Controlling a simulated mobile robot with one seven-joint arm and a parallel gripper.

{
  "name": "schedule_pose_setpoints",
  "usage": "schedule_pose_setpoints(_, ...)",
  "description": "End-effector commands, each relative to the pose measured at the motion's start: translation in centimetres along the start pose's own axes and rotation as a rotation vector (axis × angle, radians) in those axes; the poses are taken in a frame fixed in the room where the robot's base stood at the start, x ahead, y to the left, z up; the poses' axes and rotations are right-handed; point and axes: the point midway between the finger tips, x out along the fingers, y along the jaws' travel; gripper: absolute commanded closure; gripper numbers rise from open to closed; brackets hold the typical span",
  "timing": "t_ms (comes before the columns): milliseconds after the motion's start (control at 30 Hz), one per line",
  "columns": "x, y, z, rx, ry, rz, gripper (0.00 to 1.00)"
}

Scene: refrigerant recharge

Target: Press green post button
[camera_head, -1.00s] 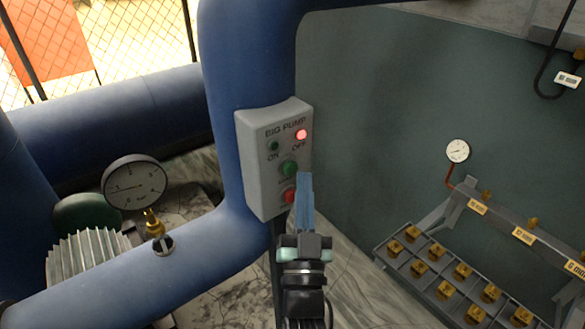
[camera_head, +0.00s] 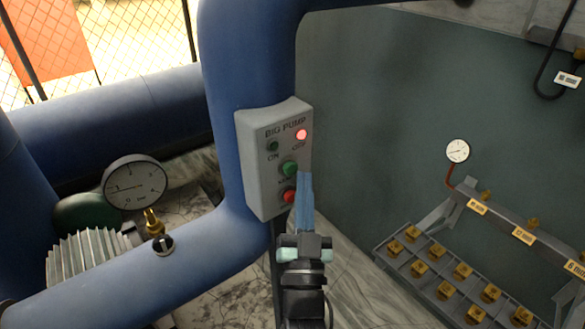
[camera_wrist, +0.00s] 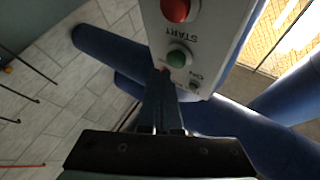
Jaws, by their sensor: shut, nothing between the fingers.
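A grey "BIG PUMP" control box (camera_head: 258,160) is fixed at the blue pipe in the head view. It carries a green button (camera_head: 289,168), labelled START in the wrist view (camera_wrist: 179,58), and a red button (camera_head: 289,196) below it. The red OFF lamp (camera_head: 302,134) is lit and the green ON lamp (camera_head: 273,146) is dark. My gripper (camera_head: 305,178) is shut and empty, its tips just right of the green button in the head view. In the wrist view the fingertips (camera_wrist: 163,74) appear close beside the green button; I cannot tell whether they touch.
Blue pipes (camera_head: 240,60) run behind and below the box. A large dial gauge (camera_head: 134,182) and a brass valve (camera_head: 153,222) are at left. A rack with several brass fittings (camera_head: 425,265) stands at lower right. Free room lies right of the box.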

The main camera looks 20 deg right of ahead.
Motion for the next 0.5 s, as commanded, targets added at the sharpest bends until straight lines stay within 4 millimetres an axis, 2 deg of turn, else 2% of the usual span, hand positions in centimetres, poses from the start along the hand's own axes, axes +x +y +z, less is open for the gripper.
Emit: schedule_pose_setpoints(500,0.62,-0.45,0.44,-0.001,0.0,0.0,1.0)
